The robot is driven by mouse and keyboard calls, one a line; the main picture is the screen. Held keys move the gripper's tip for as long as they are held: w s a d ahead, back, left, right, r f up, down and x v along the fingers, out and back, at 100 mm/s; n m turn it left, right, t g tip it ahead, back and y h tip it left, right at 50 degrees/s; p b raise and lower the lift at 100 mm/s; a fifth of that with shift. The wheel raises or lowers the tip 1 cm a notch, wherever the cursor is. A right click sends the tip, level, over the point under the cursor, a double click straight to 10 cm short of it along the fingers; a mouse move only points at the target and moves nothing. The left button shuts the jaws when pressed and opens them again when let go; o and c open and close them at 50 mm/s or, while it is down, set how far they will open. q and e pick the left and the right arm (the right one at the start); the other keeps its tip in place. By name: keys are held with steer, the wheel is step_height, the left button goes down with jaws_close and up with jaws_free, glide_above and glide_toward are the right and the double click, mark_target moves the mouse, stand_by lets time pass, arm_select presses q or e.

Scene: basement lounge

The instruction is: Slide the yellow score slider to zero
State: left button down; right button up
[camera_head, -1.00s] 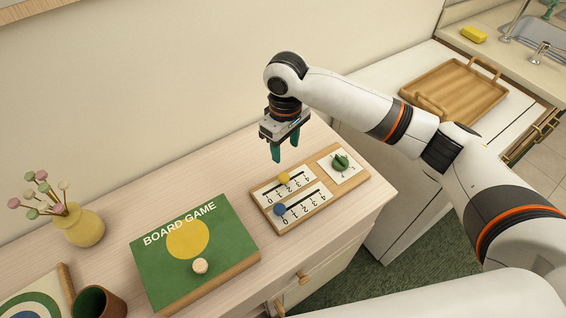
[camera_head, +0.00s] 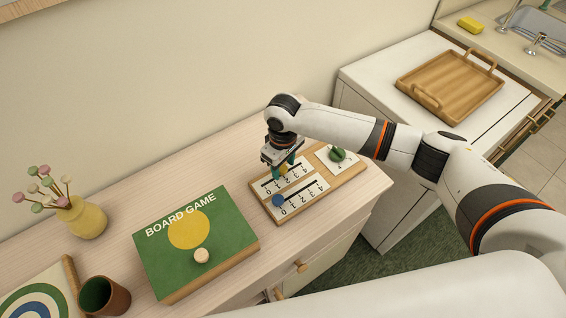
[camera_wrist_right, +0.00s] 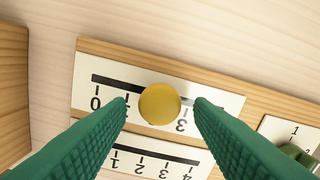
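The yellow score slider (camera_head: 283,170) is a round knob on the upper track of the wooden score board (camera_head: 352,178). In the right wrist view the yellow knob (camera_wrist_right: 160,104) sits near the middle of its slot, with the 0 mark to its left and a 3 at its lower right. My right gripper (camera_head: 285,168) is lowered over the board. Its green fingers (camera_wrist_right: 162,104) are open, one on each side of the knob, with small gaps visible. The knob hides some marks. My left gripper is not in view.
A blue slider (camera_head: 278,199) stands at the 0 end of the lower track. A green knob (camera_head: 337,154) is on the board's right panel. The board game box (camera_head: 222,240) lies to the left, beyond a bare strip of tabletop.

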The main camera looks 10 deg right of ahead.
mark_target(263, 187)
jaws_close()
steer(key=a+p, duration=0.1)
steer(key=s+a+p, duration=0.1)
steer(key=a, duration=0.1)
steer(key=s+a+p, duration=0.1)
steer(key=a, duration=0.1)
steer(key=shift+a+r, duration=0.1)
steer(key=shift+r, duration=0.15)
steer(key=shift+s+a+f+p, duration=0.2)
steer(key=shift+a+p, duration=0.1)
steer(key=shift+a, duration=0.15)
steer(key=shift+d, duration=0.1)
steer(key=shift+c, duration=1.3)
jaws_free()
steer(key=o, duration=0.4)
steer(key=shift+a, duration=0.2)
steer(key=shift+d, duration=0.1)
